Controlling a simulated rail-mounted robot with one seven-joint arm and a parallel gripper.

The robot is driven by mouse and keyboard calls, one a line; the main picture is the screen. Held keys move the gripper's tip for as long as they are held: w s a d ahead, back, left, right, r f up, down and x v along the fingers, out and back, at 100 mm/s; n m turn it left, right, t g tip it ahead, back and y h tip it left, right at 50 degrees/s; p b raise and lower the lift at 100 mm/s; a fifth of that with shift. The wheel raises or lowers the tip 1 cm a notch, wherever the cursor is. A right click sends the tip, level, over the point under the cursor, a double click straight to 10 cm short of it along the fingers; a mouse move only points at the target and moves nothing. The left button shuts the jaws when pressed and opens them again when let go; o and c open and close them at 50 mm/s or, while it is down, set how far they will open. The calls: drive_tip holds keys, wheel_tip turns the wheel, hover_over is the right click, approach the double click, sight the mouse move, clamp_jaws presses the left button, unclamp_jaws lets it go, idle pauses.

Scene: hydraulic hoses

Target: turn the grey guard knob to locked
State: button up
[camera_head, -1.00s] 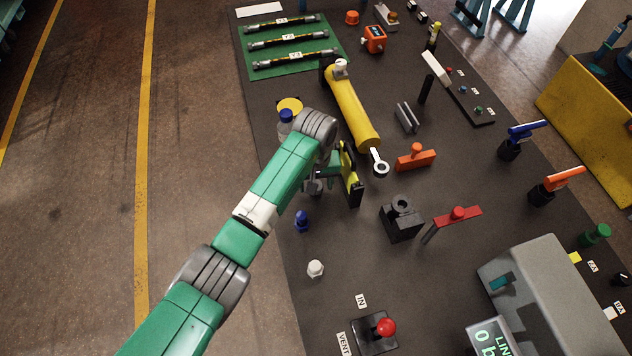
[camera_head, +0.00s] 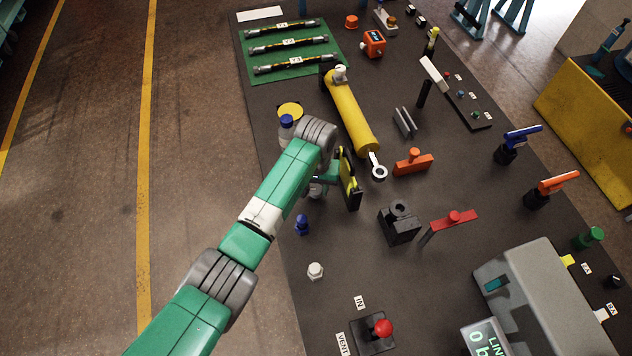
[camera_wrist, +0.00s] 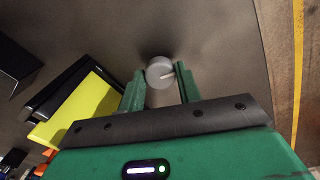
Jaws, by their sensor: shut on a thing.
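The grey guard knob (camera_wrist: 159,72) is round, with a pale pointer mark on its face running toward the right in the wrist view. My gripper (camera_wrist: 161,82) has its two green fingers on either side of the knob and is shut on it. In the head view my gripper (camera_head: 322,187) is low over the dark bench, and my arm largely hides the knob there. A yellow panel with a black frame (camera_head: 349,180) stands upright just right of my gripper. It also shows at the left in the wrist view (camera_wrist: 78,112). I see no readable lock marking by the knob.
A blue-capped bottle (camera_head: 286,128) stands behind my wrist, and a blue fitting (camera_head: 302,225) in front. A yellow cylinder (camera_head: 350,110) lies behind the panel. A black block (camera_head: 399,222) and an orange-handled valve (camera_head: 413,162) are to the right.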

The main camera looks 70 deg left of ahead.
drive_tip(key=m+p, duration=0.2)
drive_tip(key=m, duration=0.1)
drive_tip(key=shift+r+m, duration=0.15)
drive_tip(key=shift+m, duration=0.25)
drive_tip(key=m+p, duration=0.1)
drive_tip(key=m, duration=0.2)
drive_tip(key=shift+m, duration=0.3)
drive_tip(key=m+p, duration=0.1)
drive_tip(key=m, duration=0.2)
drive_tip(key=shift+m, duration=0.3)
drive_tip(key=shift+m+p, duration=0.3)
drive_tip(key=shift+m, duration=1.7)
drive_tip(key=o, duration=1)
